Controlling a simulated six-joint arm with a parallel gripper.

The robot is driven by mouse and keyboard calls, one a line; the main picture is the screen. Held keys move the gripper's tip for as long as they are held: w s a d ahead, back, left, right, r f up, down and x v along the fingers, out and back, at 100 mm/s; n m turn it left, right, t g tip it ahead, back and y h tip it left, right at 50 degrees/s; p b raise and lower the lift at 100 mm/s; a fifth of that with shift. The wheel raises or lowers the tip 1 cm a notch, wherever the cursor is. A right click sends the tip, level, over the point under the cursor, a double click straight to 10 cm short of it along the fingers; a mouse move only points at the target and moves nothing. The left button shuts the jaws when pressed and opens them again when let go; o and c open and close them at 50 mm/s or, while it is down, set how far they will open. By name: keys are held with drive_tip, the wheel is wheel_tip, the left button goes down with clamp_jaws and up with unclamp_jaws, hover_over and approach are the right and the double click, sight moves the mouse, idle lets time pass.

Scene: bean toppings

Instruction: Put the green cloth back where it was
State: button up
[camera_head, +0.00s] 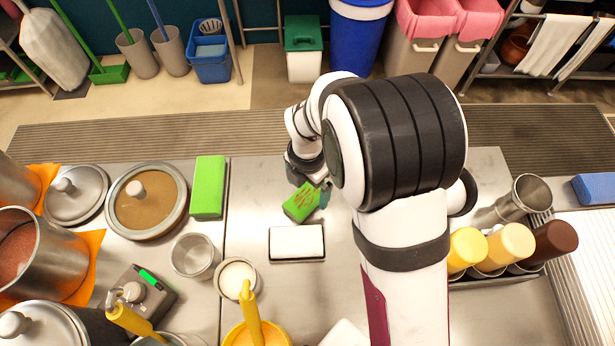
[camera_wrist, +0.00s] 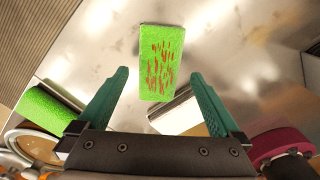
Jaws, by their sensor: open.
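A green cloth with reddish-brown stains (camera_head: 300,203) lies at an angle on the steel counter, behind the small white-topped tray. In the wrist view the stained cloth (camera_wrist: 161,62) is just ahead of and between the fingertips, and neither finger visibly touches it. A second, clean green cloth (camera_head: 208,187) lies to the left; it also shows at the wrist view's left edge (camera_wrist: 45,115). My gripper (camera_wrist: 160,76) is open and empty. In the head view my gripper (camera_head: 323,192) is at the stained cloth's right side, partly hidden by my arm.
The tray with the white pad (camera_head: 297,258) sits close in front of the stained cloth. A round lidded pot (camera_head: 146,203), metal cup (camera_head: 194,256) and white-filled cup (camera_head: 236,278) stand left. Sauce bottles (camera_head: 505,248) stand right. Bare counter (camera_head: 255,180) lies between the two green cloths.

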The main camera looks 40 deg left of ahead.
sight(307, 196)
wheel_tip(307, 196, up, 10)
drive_tip(key=shift+f, duration=0.2)
drive_tip(key=w+d+r+m, duration=0.3)
drive_tip(key=w+d+m, duration=0.75)
drive_tip(key=m, duration=0.35)
drive_tip(key=w+d+r+m, duration=0.3)
drive_tip(key=w+d+m, duration=0.7)
drive_tip(key=d+m, duration=0.25)
wheel_tip(307, 196, down, 9)
drive_tip(key=a, duration=0.1)
drive_tip(key=shift+w, duration=0.15)
drive_tip(key=shift+m, duration=0.25)
